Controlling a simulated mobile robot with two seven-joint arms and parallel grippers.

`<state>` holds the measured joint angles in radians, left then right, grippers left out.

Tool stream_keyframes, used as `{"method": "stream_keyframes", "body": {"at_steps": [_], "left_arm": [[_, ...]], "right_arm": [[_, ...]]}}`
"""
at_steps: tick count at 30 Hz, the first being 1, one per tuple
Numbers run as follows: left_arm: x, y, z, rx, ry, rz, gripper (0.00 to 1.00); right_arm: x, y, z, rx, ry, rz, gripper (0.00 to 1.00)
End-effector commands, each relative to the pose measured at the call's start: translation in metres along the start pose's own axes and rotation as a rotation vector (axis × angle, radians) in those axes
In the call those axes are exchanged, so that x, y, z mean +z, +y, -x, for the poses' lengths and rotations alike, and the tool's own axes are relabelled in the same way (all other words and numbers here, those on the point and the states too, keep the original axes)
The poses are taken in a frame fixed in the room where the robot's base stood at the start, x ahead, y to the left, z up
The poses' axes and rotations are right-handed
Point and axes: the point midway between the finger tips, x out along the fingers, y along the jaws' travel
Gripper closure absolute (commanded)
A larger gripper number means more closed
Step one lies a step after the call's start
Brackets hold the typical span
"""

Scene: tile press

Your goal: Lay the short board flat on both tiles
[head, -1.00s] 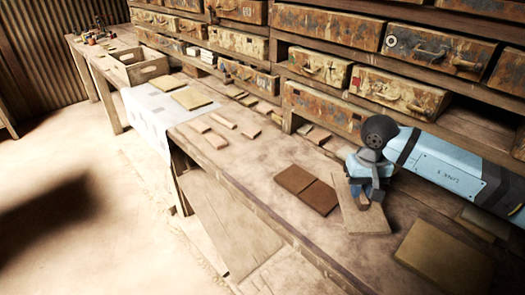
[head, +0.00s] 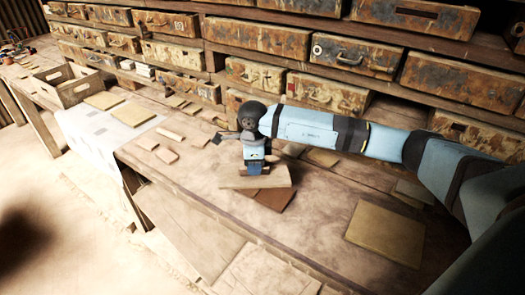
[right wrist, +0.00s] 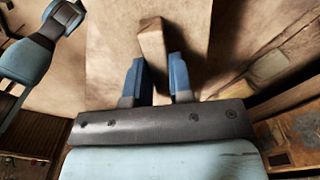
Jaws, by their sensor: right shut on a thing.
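The short board (head: 277,178), pale wood, is at my right gripper (head: 254,170) in the head view, over the two brown tiles. The tiles (head: 275,200) lie side by side on the bench and are mostly hidden, showing at the board's front right. The board looks about level; I cannot tell whether it touches them. In the right wrist view, my right gripper (right wrist: 159,82) is shut on an upright wooden block (right wrist: 152,42) that seems to be the board's grip, with the board's pale face (right wrist: 112,50) behind it.
A flat yellowish panel (head: 385,232) lies on the bench at the right. Several small wood pieces (head: 166,155) lie to the left, by a white sheet (head: 128,115) and a wooden crate (head: 68,88). Rusty drawers (head: 340,92) line the back. The bench front is clear.

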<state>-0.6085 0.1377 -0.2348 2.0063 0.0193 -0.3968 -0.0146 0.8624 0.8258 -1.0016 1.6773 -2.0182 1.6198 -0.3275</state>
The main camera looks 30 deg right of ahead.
Motion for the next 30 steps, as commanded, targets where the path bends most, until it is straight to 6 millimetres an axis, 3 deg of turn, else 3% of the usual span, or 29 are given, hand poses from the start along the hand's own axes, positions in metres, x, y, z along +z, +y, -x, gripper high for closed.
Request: {"method": "stream_keyframes", "body": {"at_steps": [4, 10, 20, 30], "left_arm": [[-0.012, 0.001, 0.009, 0.0, 0.005, -0.006, 1.0], [-0.01, 0.001, 0.011, -0.001, -0.003, -0.01, 1.0], [-0.002, 0.001, 0.007, -0.001, -0.004, -0.012, 1.0], [0.011, 0.0, -0.003, -0.002, 0.003, -0.012, 1.0]], "right_arm": [[-0.015, -0.008, 0.007, -0.001, 0.004, -0.342, 1.0], [-0.025, -0.014, 0.008, -0.006, 0.004, -0.596, 1.0], [-0.027, -0.015, -0.006, -0.006, 0.005, -0.642, 1.0], [-0.027, -0.015, -0.043, -0.006, 0.005, -0.639, 1.0]]}}
